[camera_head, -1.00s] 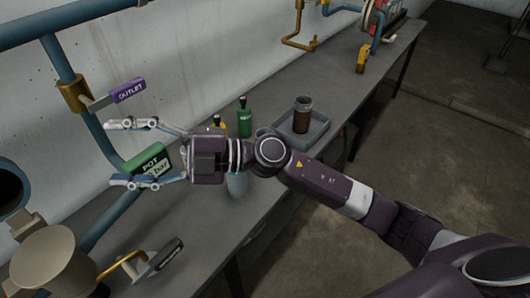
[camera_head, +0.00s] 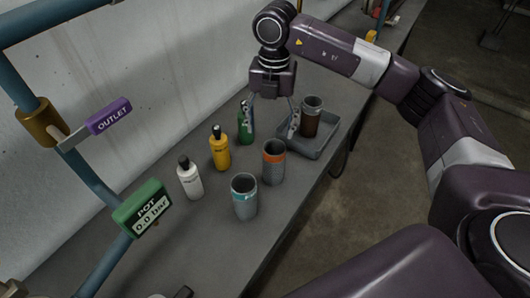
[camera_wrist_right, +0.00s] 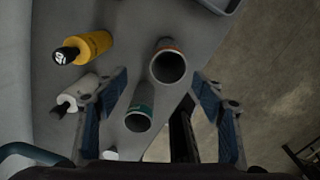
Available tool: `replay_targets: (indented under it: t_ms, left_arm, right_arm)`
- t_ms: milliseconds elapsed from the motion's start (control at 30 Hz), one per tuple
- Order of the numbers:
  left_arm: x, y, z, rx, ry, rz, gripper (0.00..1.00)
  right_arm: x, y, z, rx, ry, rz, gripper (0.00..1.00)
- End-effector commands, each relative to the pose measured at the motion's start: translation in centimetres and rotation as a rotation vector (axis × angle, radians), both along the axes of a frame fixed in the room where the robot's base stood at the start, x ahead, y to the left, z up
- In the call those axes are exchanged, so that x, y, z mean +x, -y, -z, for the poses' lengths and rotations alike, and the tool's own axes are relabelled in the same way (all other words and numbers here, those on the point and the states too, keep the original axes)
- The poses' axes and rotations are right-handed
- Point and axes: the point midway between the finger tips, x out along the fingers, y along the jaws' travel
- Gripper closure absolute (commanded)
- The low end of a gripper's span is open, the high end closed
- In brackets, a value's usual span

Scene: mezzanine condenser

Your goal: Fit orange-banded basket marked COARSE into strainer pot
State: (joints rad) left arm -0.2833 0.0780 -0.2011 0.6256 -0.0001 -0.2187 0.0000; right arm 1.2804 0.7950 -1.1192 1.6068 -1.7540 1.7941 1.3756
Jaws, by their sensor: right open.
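The orange-banded basket (camera_head: 273,163) is a grey cylinder, open at the top, standing upright on the bench. In the right wrist view it (camera_wrist_right: 168,66) shows ahead, between the lines of the fingers. No COARSE marking is legible. My right gripper (camera_head: 270,122) is open and empty, pointing down beyond the basket in the head view, not touching it as far as I can see. A teal-banded basket (camera_head: 244,197) stands nearer, also in the wrist view (camera_wrist_right: 139,118). The strainer pot cannot be made out now. My left gripper is not in view.
White (camera_head: 190,180), yellow (camera_head: 220,150) and green (camera_head: 245,125) bottles stand left of the baskets. Pipes carry a purple OUTLET tag (camera_head: 109,117) and a green POT gauge (camera_head: 141,208) reading 0.0 bar.

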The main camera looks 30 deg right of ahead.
Motion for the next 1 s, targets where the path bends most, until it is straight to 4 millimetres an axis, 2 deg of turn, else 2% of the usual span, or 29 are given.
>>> replay_targets:
  t_ms: [100, 167, 400, 500, 567, 700, 800, 900, 1000]
  left_arm:
    - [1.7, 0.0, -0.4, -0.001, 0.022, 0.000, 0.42]
    - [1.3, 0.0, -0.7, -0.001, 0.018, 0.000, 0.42]
    - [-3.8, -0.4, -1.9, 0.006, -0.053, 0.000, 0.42]
    - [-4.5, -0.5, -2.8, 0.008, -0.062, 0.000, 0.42]
    - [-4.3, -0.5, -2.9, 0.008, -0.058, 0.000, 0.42]
    - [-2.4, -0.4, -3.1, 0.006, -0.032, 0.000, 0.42]
    - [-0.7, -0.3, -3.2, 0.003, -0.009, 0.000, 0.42]
    - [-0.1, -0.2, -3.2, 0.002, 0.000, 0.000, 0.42]
    - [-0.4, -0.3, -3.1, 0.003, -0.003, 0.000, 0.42]
  right_arm:
    - [-0.1, 1.0, 0.5, -0.030, -0.009, 0.020, 0.37]
    - [-0.1, 1.0, 1.1, -0.031, -0.008, 0.021, 0.37]
    - [-0.3, 1.0, 3.7, -0.029, -0.009, 0.018, 0.37]
    - [-0.4, 1.0, 5.2, -0.027, -0.009, 0.017, 0.37]
    - [-0.4, 0.9, 6.2, -0.027, -0.008, 0.018, 0.37]
    - [-0.3, 0.9, 7.3, -0.026, -0.006, 0.017, 0.37]
    - [-0.3, 0.9, 7.5, -0.026, -0.004, 0.016, 0.37]
    - [-0.3, 0.9, 7.5, -0.026, -0.004, 0.016, 0.37]
    - [-0.3, 0.9, 7.5, -0.025, -0.005, 0.016, 0.46]
